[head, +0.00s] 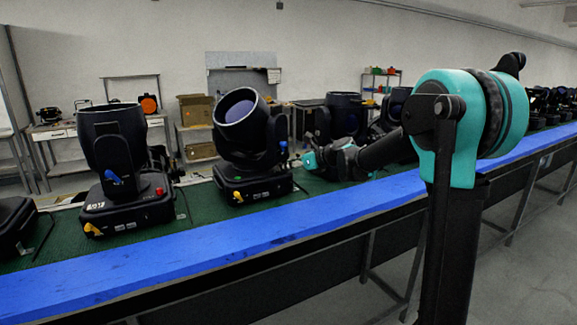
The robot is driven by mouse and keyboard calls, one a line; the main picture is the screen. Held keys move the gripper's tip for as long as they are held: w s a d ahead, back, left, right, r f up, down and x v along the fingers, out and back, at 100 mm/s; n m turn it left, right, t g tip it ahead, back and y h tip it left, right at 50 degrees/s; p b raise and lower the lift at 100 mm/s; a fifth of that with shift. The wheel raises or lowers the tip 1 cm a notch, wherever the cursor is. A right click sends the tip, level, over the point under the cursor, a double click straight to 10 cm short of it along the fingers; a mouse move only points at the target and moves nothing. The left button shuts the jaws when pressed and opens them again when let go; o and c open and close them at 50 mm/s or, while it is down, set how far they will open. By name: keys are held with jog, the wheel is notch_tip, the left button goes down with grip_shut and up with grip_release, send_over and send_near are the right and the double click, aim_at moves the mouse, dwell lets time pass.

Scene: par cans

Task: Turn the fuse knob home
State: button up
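Two black par cans stand on the green bench top: one at left (112,140), one at centre (247,145) with its head tilted up. The left one carries a blue lever (114,178), a yellow lever (92,230) and a red knob (159,191). The centre one carries a blue part (283,148), a yellow lever (238,197) and a small green part (237,178). I cannot tell which part is the fuse knob. My gripper (309,160) is just right of the centre can, small and partly merged with dark shapes; its fingers cannot be made out.
A blue strip (200,226) runs along the bench's front edge. More black cans (342,117) stand behind and right of my gripper. Part of another unit (14,225) shows at far left. Shelves and a cardboard box (196,109) are behind. Dark cables lie between the cans.

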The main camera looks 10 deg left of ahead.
jog(key=shift+c, duration=0.6)
grip_shut()
jog(key=n+g+y, duration=0.1)
jog(key=n+g, duration=0.2)
jog(key=g, duration=0.1)
jog(key=shift+w+d+n+y, duration=0.2)
jog(key=shift+w+n+y, duration=0.2)
jog(key=n+g, duration=0.4)
jog(key=g, duration=0.1)
jog(key=n+g, duration=0.2)
jog(key=shift+w+g, duration=0.3)
jog(key=shift+w, duration=0.1)
jog(key=shift+a+n+h, duration=0.1)
jog(key=shift+n+h, duration=0.2)
jog(key=shift+n, duration=0.1)
jog(key=shift+o, duration=0.6)
grip_release()
